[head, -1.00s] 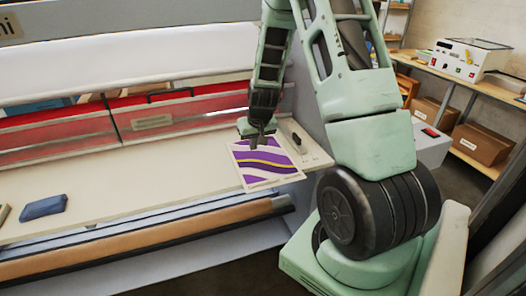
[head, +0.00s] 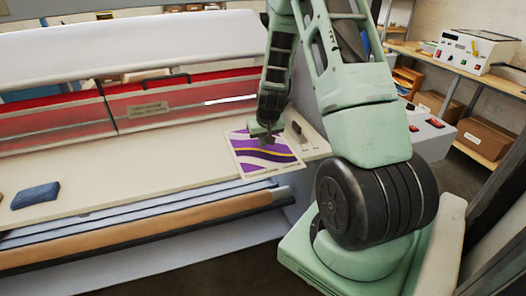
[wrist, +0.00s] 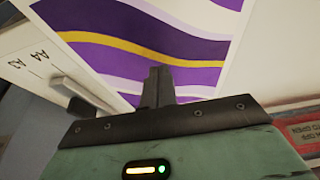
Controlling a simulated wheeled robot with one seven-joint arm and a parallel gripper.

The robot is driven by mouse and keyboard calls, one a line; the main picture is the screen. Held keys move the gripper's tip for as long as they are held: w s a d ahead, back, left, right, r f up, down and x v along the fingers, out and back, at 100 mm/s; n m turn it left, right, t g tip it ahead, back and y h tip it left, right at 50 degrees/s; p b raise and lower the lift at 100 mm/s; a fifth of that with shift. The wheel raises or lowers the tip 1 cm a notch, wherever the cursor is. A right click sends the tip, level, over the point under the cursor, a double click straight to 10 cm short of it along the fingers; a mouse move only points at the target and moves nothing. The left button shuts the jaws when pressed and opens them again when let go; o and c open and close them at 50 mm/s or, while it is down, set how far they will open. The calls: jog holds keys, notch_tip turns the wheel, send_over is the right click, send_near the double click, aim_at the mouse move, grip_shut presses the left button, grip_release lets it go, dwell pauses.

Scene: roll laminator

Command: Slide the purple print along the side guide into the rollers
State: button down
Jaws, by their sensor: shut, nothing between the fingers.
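The purple print (head: 262,154), with white and yellow waves, lies flat on the cream feed table (head: 130,190) near its right end. The side guide (head: 298,133), a small dark block on a pale strip with size marks, is just right of the print; it also shows in the wrist view (wrist: 85,95). My gripper (head: 267,138) is shut and empty, pointing down over the print's far part. In the wrist view its closed fingertips (wrist: 158,75) overlap the print (wrist: 150,45); whether they touch it I cannot tell. The rollers are hidden behind the red cover (head: 180,100).
A blue cloth pad (head: 35,196) lies at the left of the table. The table between pad and print is clear. Red buttons (head: 436,122) sit on the machine's right end. A shelf with a white device (head: 475,50) stands behind.

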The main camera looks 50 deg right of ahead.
aim_at(273, 148)
dwell(0.4)
jog(key=shift+f+b, duration=0.65)
jog(key=shift+f, duration=0.05)
jog(key=shift+f, duration=0.1)
dwell(0.7)
jog(key=shift+s, duration=0.1)
jog(key=shift+s+d+b, duration=0.45)
jog(key=shift+s+d, duration=0.05)
jog(key=shift+d, duration=0.3)
jog(key=shift+s+d+b, duration=0.4)
jog(key=shift+s+d, duration=0.1)
jog(key=shift+d, duration=0.25)
jog(key=shift+w+d, duration=0.65)
jog(key=shift+w, duration=0.25)
jog(key=shift+w+d, duration=0.6)
jog(key=shift+w, duration=0.25)
